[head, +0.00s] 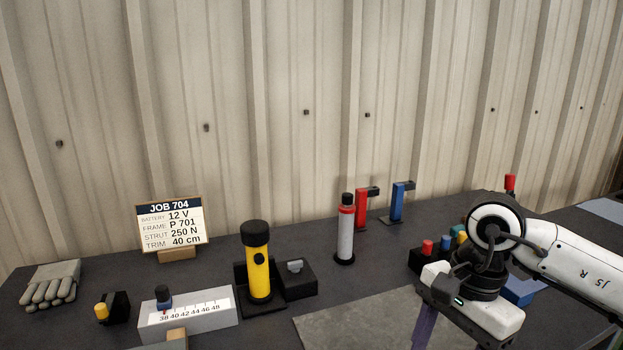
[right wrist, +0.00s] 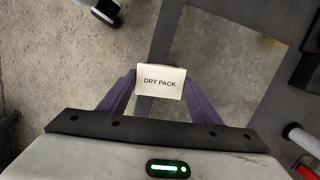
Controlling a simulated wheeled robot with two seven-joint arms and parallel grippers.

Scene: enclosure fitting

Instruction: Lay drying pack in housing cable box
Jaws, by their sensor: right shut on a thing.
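The drying pack (right wrist: 161,82) is a small white packet lettered DRY PACK. It shows in the right wrist view between the two purple fingers of my right gripper (right wrist: 160,88), which is shut on it. In the head view my right gripper (head: 424,328) is at the lower right, above the table's front part; one purple finger shows and the pack is hidden. I cannot make out the housing or its cable box in either view. My left gripper is not in view.
A grey mat (head: 365,325) lies on the dark table (head: 330,285). A yellow torch (head: 258,272), a grey tube (head: 346,233), a scale block (head: 190,317) and red and blue brackets (head: 362,207) stand behind or beside it. A blue box (head: 520,291) is beside my right arm.

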